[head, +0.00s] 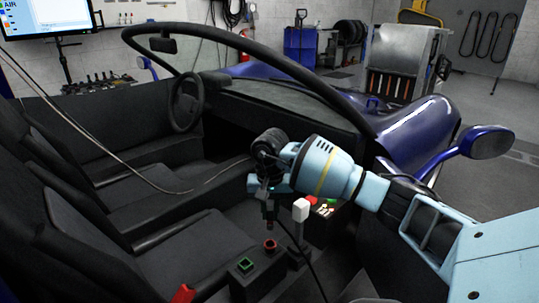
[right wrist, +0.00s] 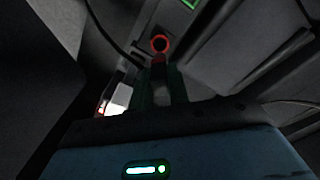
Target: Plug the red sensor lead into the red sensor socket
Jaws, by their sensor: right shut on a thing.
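The red sensor socket (head: 270,245), a round red-rimmed port, sits on a dark console block between the seats. In the right wrist view, its red ring (right wrist: 160,44) shows just beyond my fingertips. My right gripper (head: 268,203) points down above the socket and is shut on the red sensor lead (right wrist: 158,61). The lead's red part shows between the two fingers in the right wrist view, close to the ring. The head view shows a gap between the held lead and the socket. The lead's tip is dark and hard to make out. My left gripper is in neither view.
A green square socket (head: 245,265) is on the same block, left of the red one. A white-topped lever (head: 301,210) stands close to the right of the gripper. Black seats (head: 190,240), a steering wheel (head: 186,104) and the windscreen frame surround the space.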

